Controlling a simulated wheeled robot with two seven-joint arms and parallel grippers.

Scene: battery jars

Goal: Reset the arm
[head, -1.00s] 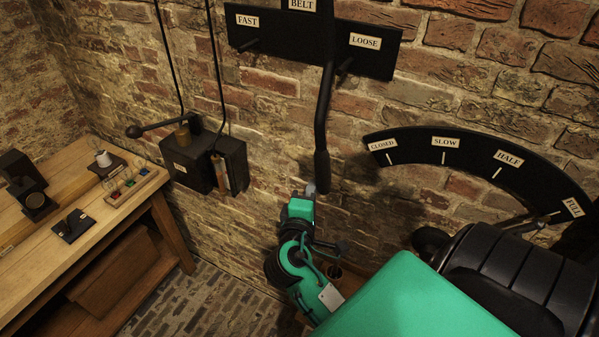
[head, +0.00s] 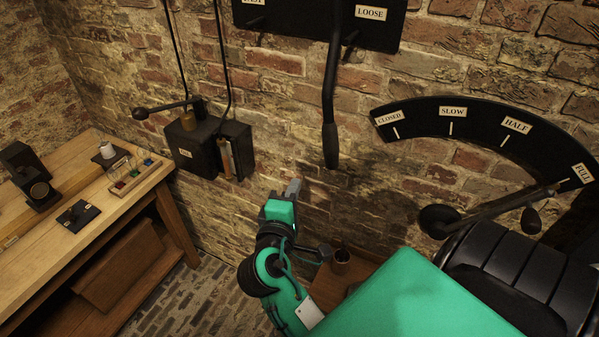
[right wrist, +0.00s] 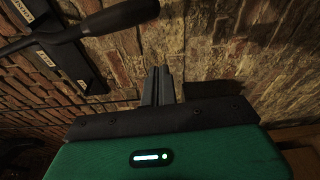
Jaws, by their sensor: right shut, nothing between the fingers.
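My right gripper (head: 293,188) is in front of the brick wall in the head view, below and left of the black belt lever (head: 330,110). Its fingers are shut, empty and apart from the lever. The right wrist view shows the two closed fingers (right wrist: 158,86) pointing at the bricks, with the lever's dark grip (right wrist: 120,16) to their upper left. The lever hangs from its board, nearer the LOOSE label (head: 371,12). My left gripper is not in view.
A quadrant plate (head: 455,116) with a long lever (head: 500,205) reaching near FULL is at the right. A black wall box (head: 195,150) is left of the gripper. A wooden bench (head: 75,245) holds small parts.

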